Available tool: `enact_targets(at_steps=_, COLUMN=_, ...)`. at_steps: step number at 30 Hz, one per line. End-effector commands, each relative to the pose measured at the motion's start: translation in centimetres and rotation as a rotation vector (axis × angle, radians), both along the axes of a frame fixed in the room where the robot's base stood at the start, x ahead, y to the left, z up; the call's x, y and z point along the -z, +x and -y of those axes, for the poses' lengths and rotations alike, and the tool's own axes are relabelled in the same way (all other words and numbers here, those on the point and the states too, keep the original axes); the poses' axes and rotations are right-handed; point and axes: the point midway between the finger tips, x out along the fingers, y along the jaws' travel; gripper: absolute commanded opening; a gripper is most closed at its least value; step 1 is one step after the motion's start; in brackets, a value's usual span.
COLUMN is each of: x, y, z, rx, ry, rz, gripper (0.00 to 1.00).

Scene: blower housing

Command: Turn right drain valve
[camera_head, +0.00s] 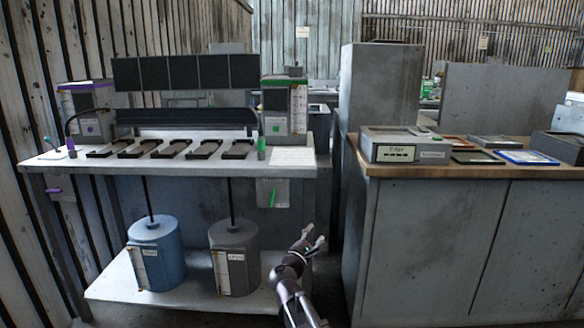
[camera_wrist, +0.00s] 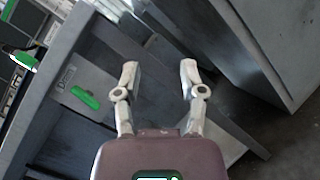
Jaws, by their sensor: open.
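The right drain valve is a green lever (camera_head: 272,198) on a grey plate (camera_head: 283,188) below the right end of the white bench. The lever hangs close to upright in the head view. In the wrist view the green lever (camera_wrist: 86,97) lies to the left of my fingers, slanted in the picture, on its labelled plate (camera_wrist: 62,78). My gripper (camera_head: 314,238) is open and empty, lower and to the right of the valve in the head view. In the wrist view my gripper (camera_wrist: 159,72) has its fingers apart, not touching the lever.
A purple lever (camera_head: 53,190) sits below the bench's left end. A blue drum (camera_head: 157,258) and a grey drum (camera_head: 234,262) stand on the lower shelf (camera_head: 185,294). A grey cabinet (camera_head: 425,240) stands right of my arm, with a narrow gap between it and the bench.

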Motion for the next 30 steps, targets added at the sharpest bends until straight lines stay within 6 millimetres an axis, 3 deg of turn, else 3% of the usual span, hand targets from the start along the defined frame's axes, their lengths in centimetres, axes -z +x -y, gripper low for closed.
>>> enact_targets(at_steps=1, x=0.7, y=-0.7, z=1.7, rx=0.036, ry=0.075, rz=-0.005, gripper=0.53)
enact_targets(at_steps=6, x=3.7, y=-2.7, z=6.4, rx=0.164, ry=0.345, rz=-0.019, gripper=0.53)
enact_targets(at_steps=15, x=9.6, y=-7.5, z=12.2, rx=0.42, ry=0.797, rz=-0.049, gripper=0.53)
enact_targets(at_steps=22, x=14.0, y=-11.9, z=14.2, rx=0.639, ry=1.12, rz=-0.082, gripper=0.53)
enact_targets(at_steps=30, x=18.0, y=-17.4, z=14.0, rx=0.913, ry=1.469, rz=-0.14, gripper=0.53)
